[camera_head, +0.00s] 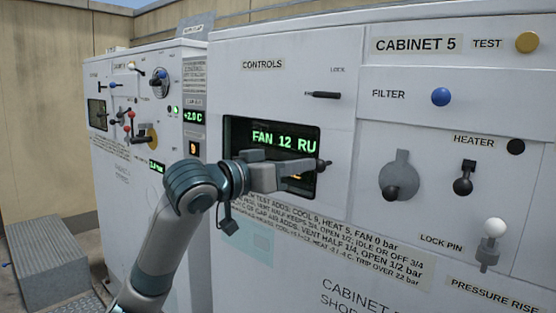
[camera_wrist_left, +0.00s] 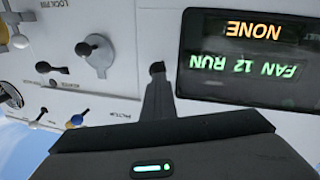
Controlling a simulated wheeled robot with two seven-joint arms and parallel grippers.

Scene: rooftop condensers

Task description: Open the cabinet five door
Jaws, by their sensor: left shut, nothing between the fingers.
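Cabinet 5 (camera_head: 385,45) is a white panelled box filling the right of the head view. Its controls door (camera_head: 290,85) looks closed, with a dark lock lever (camera_head: 322,95) lying roughly level under the word LOCK. A display (camera_head: 270,130) on the door reads "FAN 12 RU" in green; the wrist view shows it upside down (camera_wrist_left: 258,68), with "NONE" in orange. My left gripper (camera_head: 320,166) is shut and empty, in front of the display's right edge and below the lock lever. Its dark-tipped fingers (camera_wrist_left: 157,70) show beside the display; contact cannot be told. My right gripper is out of view.
Right of the door are a blue filter button (camera_head: 440,97), a grey knob (camera_head: 400,178), a black heater lever (camera_head: 464,180) and a white-topped lock pin (camera_head: 494,232). Another cabinet (camera_head: 125,185) stands left, with a grey step (camera_head: 48,275) beside it.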

